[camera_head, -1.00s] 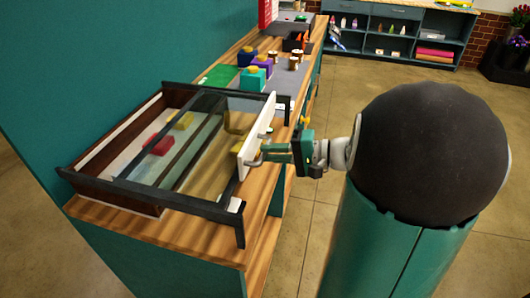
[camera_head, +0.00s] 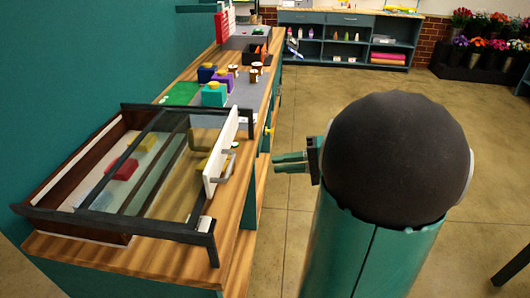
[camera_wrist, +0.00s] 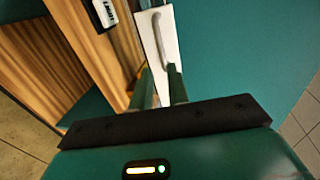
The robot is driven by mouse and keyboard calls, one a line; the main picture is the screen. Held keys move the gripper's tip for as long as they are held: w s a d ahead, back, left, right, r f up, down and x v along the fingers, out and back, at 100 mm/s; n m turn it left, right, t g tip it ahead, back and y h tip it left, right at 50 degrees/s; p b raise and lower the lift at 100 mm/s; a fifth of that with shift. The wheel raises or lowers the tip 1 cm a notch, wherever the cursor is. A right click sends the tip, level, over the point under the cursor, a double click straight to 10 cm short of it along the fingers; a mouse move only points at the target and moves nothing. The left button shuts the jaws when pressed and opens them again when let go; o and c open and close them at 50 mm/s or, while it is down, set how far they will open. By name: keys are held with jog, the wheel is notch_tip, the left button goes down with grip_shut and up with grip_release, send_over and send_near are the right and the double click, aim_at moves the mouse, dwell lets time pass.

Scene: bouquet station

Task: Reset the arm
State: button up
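My gripper (camera_head: 275,162) is in the air to the right of the counter, apart from the white drawer front (camera_head: 222,145) and its grey handle (camera_head: 228,163). Its two green fingers point left toward the counter, with a gap between them and nothing held. In the wrist view the fingers (camera_wrist: 161,85) lie in front of the white panel with the handle (camera_wrist: 158,38). My arm's large dark joint and green casing fill the right of the head view.
A glass-topped case (camera_head: 165,160) with coloured blocks inside stands on the wooden counter (camera_head: 75,250). More blocks (camera_head: 213,93) and jars stand behind it. Open floor (camera_head: 300,110) lies right of the counter. Shelves (camera_head: 350,38) and flowers (camera_head: 485,30) are at the back.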

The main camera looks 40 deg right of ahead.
jog(key=s+a+n+g+h, duration=0.2)
jog(key=a+n+h, duration=0.2)
jog(key=a, duration=0.7)
jog(key=s+a+n+g+h, duration=0.3)
jog(key=a+n+h, duration=0.2)
jog(key=a, duration=0.6)
jog(key=shift+s+f+h, duration=0.3)
jog(key=shift+f+h, duration=0.1)
jog(key=shift+h, duration=0.6)
